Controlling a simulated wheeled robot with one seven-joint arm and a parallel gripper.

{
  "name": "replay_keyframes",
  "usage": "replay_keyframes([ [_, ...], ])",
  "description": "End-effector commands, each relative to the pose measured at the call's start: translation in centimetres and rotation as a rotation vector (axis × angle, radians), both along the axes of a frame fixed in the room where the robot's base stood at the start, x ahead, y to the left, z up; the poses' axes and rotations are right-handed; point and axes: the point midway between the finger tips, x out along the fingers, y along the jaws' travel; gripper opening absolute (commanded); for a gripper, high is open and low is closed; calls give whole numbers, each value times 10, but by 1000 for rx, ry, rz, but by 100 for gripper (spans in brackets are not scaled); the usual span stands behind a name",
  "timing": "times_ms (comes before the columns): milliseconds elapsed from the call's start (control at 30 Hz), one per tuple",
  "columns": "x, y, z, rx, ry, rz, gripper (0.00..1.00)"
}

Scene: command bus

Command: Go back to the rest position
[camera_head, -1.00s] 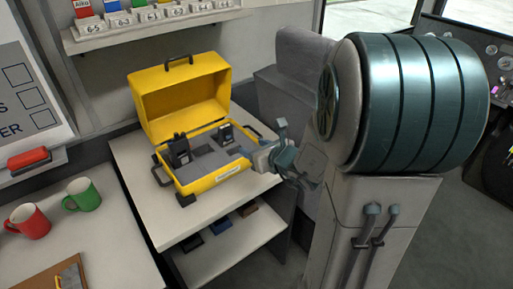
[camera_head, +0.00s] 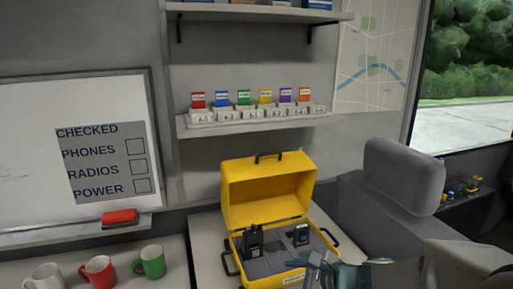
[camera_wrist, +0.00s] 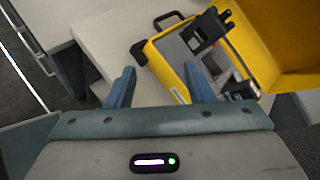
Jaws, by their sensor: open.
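My gripper (camera_wrist: 160,88) is open in the wrist view, with its two blue fingers apart and nothing between them. The yellow case (camera_head: 268,199) stands open on a light counter in the head view, lid up at the back. Two dark radios or phones stand upright in its grey foam, one at the left (camera_head: 252,243) and one at the right (camera_head: 301,234). The yellow case (camera_wrist: 165,62) also shows at the upper right of the wrist view, beyond the fingers. In the head view my gripper (camera_head: 322,272) is at the bottom edge, in front of the case's right side, partly cut off.
White (camera_head: 45,277), red (camera_head: 98,271) and green (camera_head: 150,262) mugs stand on the left counter. A whiteboard (camera_head: 30,130) with a checklist hangs above it. A shelf (camera_head: 225,125) with coloured cards is behind the case. A grey seat (camera_head: 402,177) stands at the right.

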Motion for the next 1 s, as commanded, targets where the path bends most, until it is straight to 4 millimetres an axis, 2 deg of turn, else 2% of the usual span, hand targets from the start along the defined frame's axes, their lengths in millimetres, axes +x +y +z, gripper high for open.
replay_keyframes([
  [100, -29, 14, -1, -178, -55, 227, 48],
  [233, -58, 17, -5, -377, -111, 465, 48],
  [367, -84, 9, -9, -582, -166, 698, 48],
  [500, -105, -9, -10, -811, -218, 934, 48],
  [800, -123, -55, 1, -1210, -273, 1302, 48],
  [1000, -125, -67, 5, -1293, -276, 1371, 48],
])
